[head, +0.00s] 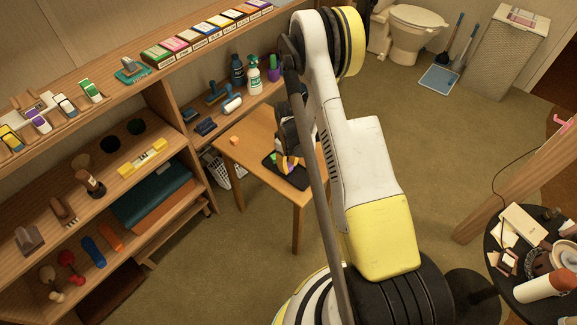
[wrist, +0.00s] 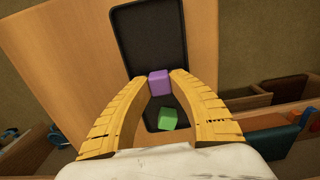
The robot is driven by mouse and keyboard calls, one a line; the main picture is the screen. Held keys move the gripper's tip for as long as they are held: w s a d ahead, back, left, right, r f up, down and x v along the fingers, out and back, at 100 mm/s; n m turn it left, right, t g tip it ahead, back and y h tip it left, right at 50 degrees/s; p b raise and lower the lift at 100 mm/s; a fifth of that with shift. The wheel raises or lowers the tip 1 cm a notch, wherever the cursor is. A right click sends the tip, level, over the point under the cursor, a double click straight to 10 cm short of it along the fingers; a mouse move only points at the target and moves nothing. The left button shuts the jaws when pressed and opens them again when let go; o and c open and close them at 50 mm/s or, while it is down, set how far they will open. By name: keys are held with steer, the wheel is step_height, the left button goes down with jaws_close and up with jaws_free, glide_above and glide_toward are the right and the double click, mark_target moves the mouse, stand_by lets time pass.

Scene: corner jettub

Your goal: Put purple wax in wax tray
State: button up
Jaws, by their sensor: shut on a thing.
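The purple wax (wrist: 159,82) is a small block between my gripper's yellow fingertips in the wrist view. My gripper (wrist: 160,77) is shut on it. The wax tray (wrist: 150,30) is a black rectangular tray with a raised rim, behind and under the purple wax. I cannot tell whether the purple wax touches the tray floor. A green wax block (wrist: 170,119) shows in the tray between my fingers. In the head view the tray (head: 291,180) lies on the small wooden table, and my arm hides part of it and most of my gripper.
A wooden shelf unit (head: 160,102) with brushes, bottles and boxes stands to the left. A round black side table with clutter is at lower right. Open carpet lies in front of the table.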

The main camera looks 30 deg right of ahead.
steer(key=o, duration=0.8)
step_height(320, 180, up, 12)
steer(key=p, duration=0.5)
step_height(320, 180, up, 10)
steer(key=t, duration=0.1)
glide_above(289, 165)
steer(key=a, duration=0.3)
steer(key=s+a+r+m+t, duration=0.1)
steer(key=s+a+r, duration=0.1)
steer(key=r, duration=0.4)
steer(key=s+a+r+m+t, duration=0.1)
steer(key=s+a+r, duration=0.15)
steer(key=r, duration=0.25)
steer(key=s+a+r+t, duration=0.1)
steer(key=s+a+r, duration=0.1)
steer(key=s+r, duration=0.1)
steer(key=s+a+r+m+t, duration=0.1)
steer(key=s+a+r, duration=0.2)
steer(key=s, duration=0.3)
steer(key=s+a+r+m+t, duration=0.1)
steer(key=s+a+r+t, duration=0.1)
steer(key=s, duration=0.3)
steer(key=shift+s+a+r, duration=0.15)
steer(key=shift+a+r, duration=0.25)
steer(key=shift+r, duration=0.25)
